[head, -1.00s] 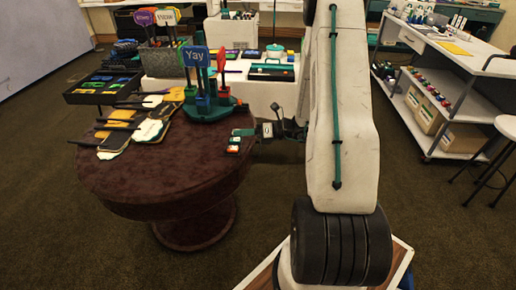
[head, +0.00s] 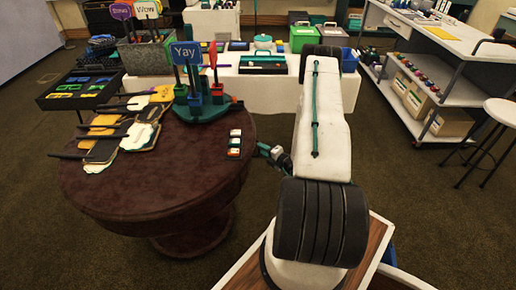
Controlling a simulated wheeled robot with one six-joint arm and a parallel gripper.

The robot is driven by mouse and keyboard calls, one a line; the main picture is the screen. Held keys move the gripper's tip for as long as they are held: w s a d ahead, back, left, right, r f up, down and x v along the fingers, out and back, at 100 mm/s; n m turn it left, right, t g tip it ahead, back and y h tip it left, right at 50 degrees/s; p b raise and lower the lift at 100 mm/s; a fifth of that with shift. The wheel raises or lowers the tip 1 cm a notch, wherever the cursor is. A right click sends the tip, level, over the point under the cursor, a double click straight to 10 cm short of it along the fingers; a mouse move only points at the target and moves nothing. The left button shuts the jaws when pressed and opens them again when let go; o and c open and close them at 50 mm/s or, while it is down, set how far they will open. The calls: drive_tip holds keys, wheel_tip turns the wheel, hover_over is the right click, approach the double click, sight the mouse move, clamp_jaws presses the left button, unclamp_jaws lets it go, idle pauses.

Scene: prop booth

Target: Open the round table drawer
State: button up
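The round table (head: 150,190) is dark reddish brown with a thick rim and a pedestal base, and stands left of my arm in the head view. I cannot make out a drawer front, handle or gap on the part of the rim that shows. My gripper (head: 264,150) is small in view just right of the table's right edge, about level with the tabletop. It is mostly hidden by its wrist and my arm. I cannot tell whether its fingers are apart or touch the table.
On the tabletop are a teal stand (head: 203,108) with a blue "Yay" sign, several long-handled paddles (head: 108,135) and small coloured blocks (head: 234,145). A white bench (head: 272,87) stands behind, and a shelved white table (head: 420,60) at right. Carpet is open between.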

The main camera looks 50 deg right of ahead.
drive_tip(key=shift+w+d+f, duration=0.1)
drive_tip(key=shift+w+f, duration=0.1)
drive_tip(key=shift+w, duration=1.2)
clamp_jaws()
